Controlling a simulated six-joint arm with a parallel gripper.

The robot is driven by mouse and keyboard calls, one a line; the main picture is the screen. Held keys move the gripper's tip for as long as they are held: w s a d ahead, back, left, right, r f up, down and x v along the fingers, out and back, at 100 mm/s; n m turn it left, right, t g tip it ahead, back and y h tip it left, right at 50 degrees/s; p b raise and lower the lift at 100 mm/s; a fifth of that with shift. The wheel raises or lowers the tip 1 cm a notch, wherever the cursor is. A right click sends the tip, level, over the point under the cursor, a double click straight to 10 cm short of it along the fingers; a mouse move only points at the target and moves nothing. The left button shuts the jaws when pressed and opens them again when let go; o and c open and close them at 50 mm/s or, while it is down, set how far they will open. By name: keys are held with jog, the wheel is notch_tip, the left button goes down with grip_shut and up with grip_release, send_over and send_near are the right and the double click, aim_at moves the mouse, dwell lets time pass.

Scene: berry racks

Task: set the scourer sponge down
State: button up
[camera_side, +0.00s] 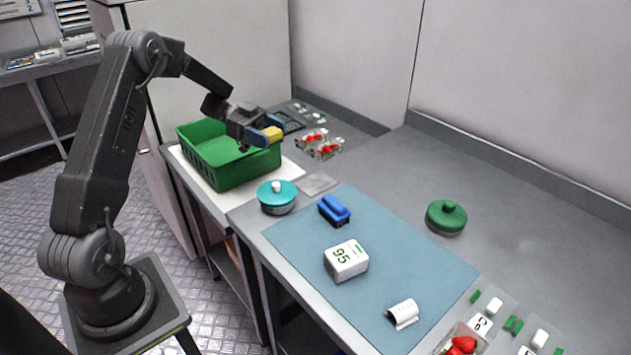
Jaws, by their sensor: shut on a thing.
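The scourer sponge (273,133) is a small yellow block. My gripper (268,132) is shut on it, with its blue-tipped fingers on either side. The sponge is held in the air near the right back corner of the green basket (213,176). The fingers hide part of the sponge, and its exact height cannot be told from this one view. The inside of the basket that shows looks empty.
The right-hand counter has free room.

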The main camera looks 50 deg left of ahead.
send_over(315, 183)
notch_tip(315, 183, down, 7)
jog(key=shift+r, duration=0.15)
jog(key=shift+w+f, duration=0.1)
jog(key=shift+f, duration=1.75)
jog(key=shift+f, duration=0.2)
jog(key=o, duration=0.9)
jog(key=shift+o, duration=0.2)
